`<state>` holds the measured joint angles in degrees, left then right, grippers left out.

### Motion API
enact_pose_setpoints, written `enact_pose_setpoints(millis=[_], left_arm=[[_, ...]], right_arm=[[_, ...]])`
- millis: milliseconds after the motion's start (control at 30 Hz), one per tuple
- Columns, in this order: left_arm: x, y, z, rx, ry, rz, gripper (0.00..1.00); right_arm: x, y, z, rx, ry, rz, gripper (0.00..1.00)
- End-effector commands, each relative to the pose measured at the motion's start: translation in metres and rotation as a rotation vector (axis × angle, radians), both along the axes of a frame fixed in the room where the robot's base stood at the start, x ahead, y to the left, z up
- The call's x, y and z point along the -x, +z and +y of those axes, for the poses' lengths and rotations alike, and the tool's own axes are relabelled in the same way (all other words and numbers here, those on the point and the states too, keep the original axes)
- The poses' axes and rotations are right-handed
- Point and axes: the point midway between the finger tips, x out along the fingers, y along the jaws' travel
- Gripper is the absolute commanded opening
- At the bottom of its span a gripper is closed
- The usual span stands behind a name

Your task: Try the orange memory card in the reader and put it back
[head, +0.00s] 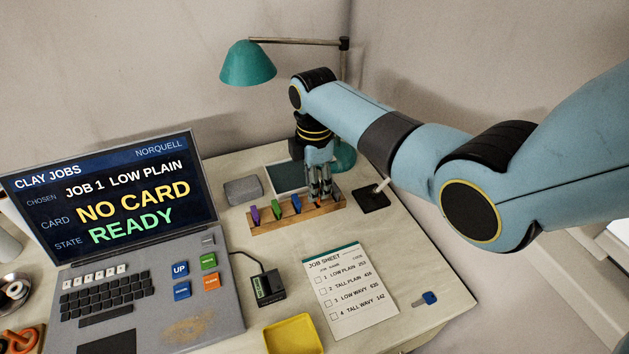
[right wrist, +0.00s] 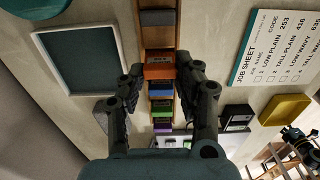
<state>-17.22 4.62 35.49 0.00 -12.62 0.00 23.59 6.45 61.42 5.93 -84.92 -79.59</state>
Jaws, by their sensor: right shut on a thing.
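My right gripper (head: 320,194) is lowered at the right part of the wooden card rack (head: 262,227). In the right wrist view its fingers (right wrist: 160,75) are shut on the sides of the orange memory card (right wrist: 159,66). I cannot tell whether the card is seated in the rack or slightly raised. The purple card (head: 254,215), green card (head: 275,209) and blue card (head: 294,204) stand in the rack. The small black reader (head: 268,287) is cabled to the laptop (head: 195,300), whose screen reads "NO CARD" and "READY".
The job sheet (head: 350,290) lies in front of the rack, with a yellow tray (head: 293,336) and a blue key-like item (head: 425,298) nearby. A grey block (head: 243,190), dark slate (head: 287,176) and black pad (head: 372,199) surround the rack. A teal lamp (head: 248,64) stands behind.

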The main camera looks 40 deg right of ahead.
Motion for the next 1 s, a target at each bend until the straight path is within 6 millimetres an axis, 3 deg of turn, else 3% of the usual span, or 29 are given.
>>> enact_pose_setpoints(millis=[1000], left_arm=[[-0.0016,0.0046,-0.0009,0.001,0.0,-0.003,0.4]], right_arm=[[-0.0003,-0.0011,0.0001,0.0,0.0,0.0,0.17]])
